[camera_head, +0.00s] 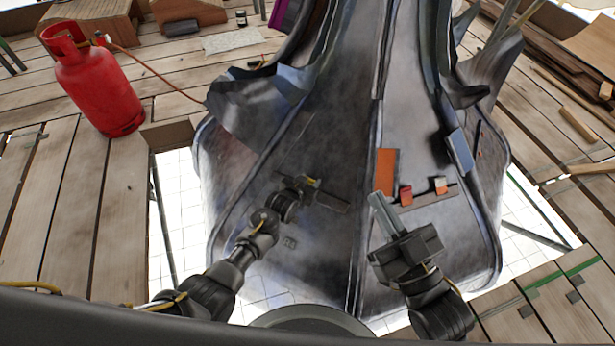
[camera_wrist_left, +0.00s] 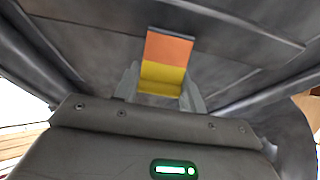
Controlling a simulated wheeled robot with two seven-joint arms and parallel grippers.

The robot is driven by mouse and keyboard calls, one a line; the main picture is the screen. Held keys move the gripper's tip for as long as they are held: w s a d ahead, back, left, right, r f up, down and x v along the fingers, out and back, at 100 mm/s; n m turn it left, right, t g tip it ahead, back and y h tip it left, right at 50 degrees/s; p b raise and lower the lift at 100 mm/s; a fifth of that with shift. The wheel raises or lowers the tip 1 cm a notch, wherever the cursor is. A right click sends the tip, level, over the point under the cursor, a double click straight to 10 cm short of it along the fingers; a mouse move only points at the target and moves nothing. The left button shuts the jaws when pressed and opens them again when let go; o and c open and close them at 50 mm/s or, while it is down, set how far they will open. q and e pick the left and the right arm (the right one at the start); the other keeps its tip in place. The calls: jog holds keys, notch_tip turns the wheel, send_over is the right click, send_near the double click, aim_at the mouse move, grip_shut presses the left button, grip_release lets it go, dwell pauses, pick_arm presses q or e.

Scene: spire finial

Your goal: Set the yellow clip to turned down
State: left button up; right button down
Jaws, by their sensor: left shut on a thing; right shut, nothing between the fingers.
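The yellow clip (camera_wrist_left: 162,78) is between the fingers of my left gripper (camera_wrist_left: 162,90) in the left wrist view. An orange face (camera_wrist_left: 168,47) adjoins its upper edge, against the dark metal. In the head view only a small yellow bit of the clip (camera_head: 314,182) shows at the tip of my left gripper (camera_head: 312,186), which is shut on it at the middle of the spire's near face. Its exact tilt is hard to tell. My right gripper (camera_head: 377,200) is shut and empty, in front of the spire to the right, near an orange plate.
The dark metal spire (camera_head: 335,130) fills the centre, with raised ribs. The orange plate (camera_head: 386,172), a red block (camera_head: 405,195) and an orange-white block (camera_head: 440,185) sit on its right side. A red gas cylinder (camera_head: 98,85) stands on the planks at left. Open gaps flank the spire's base.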

pick_arm(q)
jog(key=shift+w+f+g+p, duration=0.1)
jog(key=shift+w+g+p, duration=0.15)
jog(key=shift+g+p, duration=0.45)
jog(key=shift+d, duration=0.1)
pick_arm(e)
jog(key=w+d+f+m+g+h, duration=0.1)
jog(key=d+f+g+h, duration=0.2)
jog(key=f, duration=0.4)
jog(key=shift+w+d+m+g+h, duration=0.2)
jog(key=shift+w+m+g+h, duration=0.15)
jog(key=shift+h, duration=0.35)
jog(key=shift+f, duration=0.1)
pick_arm(q)
jog(key=o, duration=0.9)
jog(key=shift+s, duration=0.15)
jog(key=p+v, duration=0.5)
jog(key=v, duration=0.5)
jog(key=shift+s+r, duration=0.25)
pick_arm(e)
jog(key=s+d+f+m+g+h, duration=0.3)
jog(key=s+d+f+g+h, duration=0.3)
jog(key=s+d+f+g, duration=0.5)
jog(key=shift+s+d, duration=0.2)
jog(key=shift+s, duration=0.1)
